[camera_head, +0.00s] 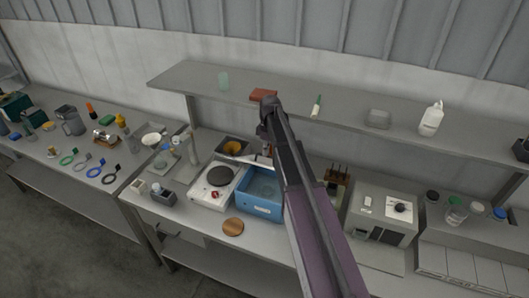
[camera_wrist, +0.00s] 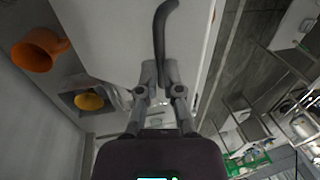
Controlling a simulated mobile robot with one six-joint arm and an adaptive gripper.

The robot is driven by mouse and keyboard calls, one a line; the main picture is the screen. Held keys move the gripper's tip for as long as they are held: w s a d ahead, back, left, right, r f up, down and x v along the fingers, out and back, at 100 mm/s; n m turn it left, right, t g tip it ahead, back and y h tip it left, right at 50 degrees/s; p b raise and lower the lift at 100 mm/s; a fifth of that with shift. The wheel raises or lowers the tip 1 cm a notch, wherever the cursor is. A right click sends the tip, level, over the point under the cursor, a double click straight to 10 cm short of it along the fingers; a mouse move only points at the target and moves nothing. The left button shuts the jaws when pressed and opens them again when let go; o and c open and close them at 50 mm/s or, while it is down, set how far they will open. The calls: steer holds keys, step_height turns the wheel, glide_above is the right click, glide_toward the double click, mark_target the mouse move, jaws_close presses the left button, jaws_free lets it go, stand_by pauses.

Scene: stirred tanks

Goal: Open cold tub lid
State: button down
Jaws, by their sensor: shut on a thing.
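The cold tub (camera_head: 259,208) is a blue box on the bench in the head view, and its blue inside shows from above. A pale, thin panel, which looks like its lid (camera_head: 254,160), shows nearly edge-on behind the tub, partly hidden by my arm. In the wrist view the lid (camera_wrist: 120,40) is a broad pale surface with a dark curved handle (camera_wrist: 161,35). My gripper (camera_wrist: 159,72) is shut on that handle. In the head view my fingertips are hidden behind my arm, so the exact tilt of the lid cannot be told.
A hotplate (camera_head: 220,177) stands close left of the tub. A round wooden disc (camera_head: 233,227) lies in front. A grey box instrument (camera_head: 381,212) stands to the right. The shelf (camera_head: 345,118) overhangs behind. An orange cup (camera_wrist: 38,50) shows in the wrist view.

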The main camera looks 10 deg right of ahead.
steer(key=shift+w+d+f, duration=0.15)
steer(key=shift+w+d, duration=0.25)
steer(key=shift+d, duration=0.05)
steer(key=c, duration=1)
jaws_free()
steer(key=shift+o, duration=1.4)
steer(key=shift+w+d+f, duration=0.15)
steer(key=shift+w+f, duration=0.1)
steer(key=shift+w, duration=0.05)
steer(key=shift+w+f, duration=0.1)
steer(key=shift+s, duration=0.2)
steer(key=shift+s+a, duration=0.1)
steer(key=shift+a, duration=0.1)
